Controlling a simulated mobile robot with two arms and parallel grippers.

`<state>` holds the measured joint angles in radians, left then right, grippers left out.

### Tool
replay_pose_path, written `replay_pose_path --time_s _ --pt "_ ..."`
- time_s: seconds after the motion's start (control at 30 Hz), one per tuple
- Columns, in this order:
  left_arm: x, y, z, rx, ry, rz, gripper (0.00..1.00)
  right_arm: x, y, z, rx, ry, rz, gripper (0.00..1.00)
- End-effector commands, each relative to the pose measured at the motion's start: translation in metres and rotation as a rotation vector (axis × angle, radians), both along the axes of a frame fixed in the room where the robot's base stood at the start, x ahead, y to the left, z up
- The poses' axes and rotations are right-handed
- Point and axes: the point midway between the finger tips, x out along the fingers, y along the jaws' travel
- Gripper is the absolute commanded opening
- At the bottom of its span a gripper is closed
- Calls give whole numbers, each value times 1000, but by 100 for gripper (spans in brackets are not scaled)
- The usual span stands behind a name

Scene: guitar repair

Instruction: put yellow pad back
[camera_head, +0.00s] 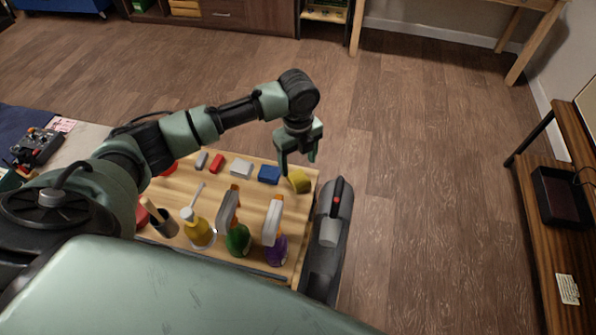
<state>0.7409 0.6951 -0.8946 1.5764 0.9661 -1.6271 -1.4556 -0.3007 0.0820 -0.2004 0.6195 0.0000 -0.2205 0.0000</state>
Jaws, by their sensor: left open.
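The yellow pad (300,181) sits at the far right corner of the wooden tray top (257,205) and looks tilted. My left gripper (297,166) is above it with its fingers pointing down. It is open, and its fingertips are close to the pad. I cannot tell whether they touch it. A blue pad (269,174) lies just left of the yellow one, with a white block (241,168) and a red block (217,163) further left in the same row. My right gripper does not show.
A green spray bottle (238,240), a purple spray bottle (273,245) and a yellow pump bottle (198,230) stand on the tray's near side. A grey handheld vacuum (332,222) is right of the tray. The wooden floor (425,200) beyond is clear.

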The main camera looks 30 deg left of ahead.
Motion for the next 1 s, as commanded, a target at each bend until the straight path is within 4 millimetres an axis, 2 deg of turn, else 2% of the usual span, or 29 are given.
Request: replay_pose_path --time_s 0.1,0.33,0.9,1.0 --pt "1 0 25 -1 -4 0 66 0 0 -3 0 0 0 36" --pt "0 0 52 -1 -1 0 66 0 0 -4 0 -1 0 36" --pt "0 0 56 0 1 1 66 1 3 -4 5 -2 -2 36" --pt "0 0 62 0 1 1 66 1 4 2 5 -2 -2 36"
